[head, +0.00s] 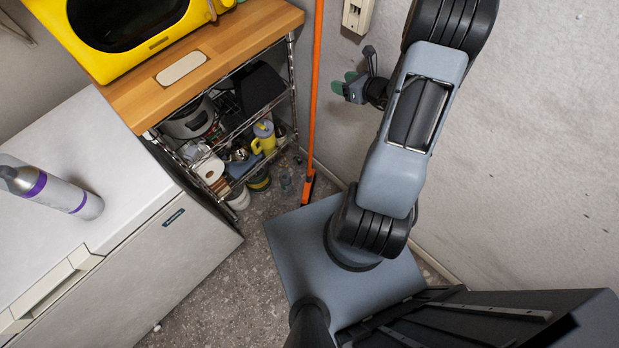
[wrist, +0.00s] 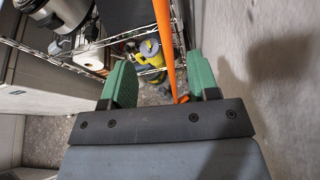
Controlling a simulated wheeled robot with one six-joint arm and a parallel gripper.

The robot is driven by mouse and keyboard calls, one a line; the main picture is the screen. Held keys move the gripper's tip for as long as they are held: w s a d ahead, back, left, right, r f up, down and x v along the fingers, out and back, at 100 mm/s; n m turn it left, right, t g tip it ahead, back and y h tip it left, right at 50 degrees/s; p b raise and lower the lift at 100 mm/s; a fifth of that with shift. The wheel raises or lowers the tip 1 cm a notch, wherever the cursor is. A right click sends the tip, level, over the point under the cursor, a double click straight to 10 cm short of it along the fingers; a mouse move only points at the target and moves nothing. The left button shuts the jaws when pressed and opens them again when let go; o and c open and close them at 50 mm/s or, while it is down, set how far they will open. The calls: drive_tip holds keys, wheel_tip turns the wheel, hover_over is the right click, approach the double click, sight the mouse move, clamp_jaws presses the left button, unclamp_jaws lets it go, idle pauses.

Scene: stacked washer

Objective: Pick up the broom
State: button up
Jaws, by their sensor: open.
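The broom (head: 313,100) has a long orange handle. It stands upright in the corner between the wire shelf and the wall, its orange lower end (head: 308,187) on the floor. My gripper (head: 352,83) has green finger pads and is open, to the right of the handle and apart from it in the head view. In the wrist view the orange handle (wrist: 165,45) runs down beyond and between the two green fingers of my gripper (wrist: 160,82). Nothing is held. The broom's lowest part is partly hidden in the wrist view.
A wire shelf (head: 292,85) with a wooden top and a yellow microwave (head: 130,20) stands left of the broom. A white cabinet (head: 80,150) carries a spray can (head: 50,190). The grey wall (head: 530,120) is close on the right, with a switch box (head: 357,14).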

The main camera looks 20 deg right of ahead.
sight(317, 63)
drive_tip(key=shift+m, duration=0.3)
drive_tip(key=w+a, duration=0.1)
drive_tip(key=w, duration=0.2)
drive_tip(key=w+a+p, duration=0.1)
drive_tip(key=w, duration=0.3)
drive_tip(key=w+a+p, duration=0.1)
drive_tip(key=w+a, duration=0.1)
drive_tip(key=w, duration=0.2)
drive_tip(key=shift+a+f, duration=0.1)
drive_tip(key=shift+f, duration=0.15)
drive_tip(key=shift+w+a+f+p, duration=0.1)
drive_tip(key=shift+w+f+p, duration=0.15)
drive_tip(key=shift+w+p, duration=0.2)
drive_tip(key=shift+s, duration=0.1)
clamp_jaws()
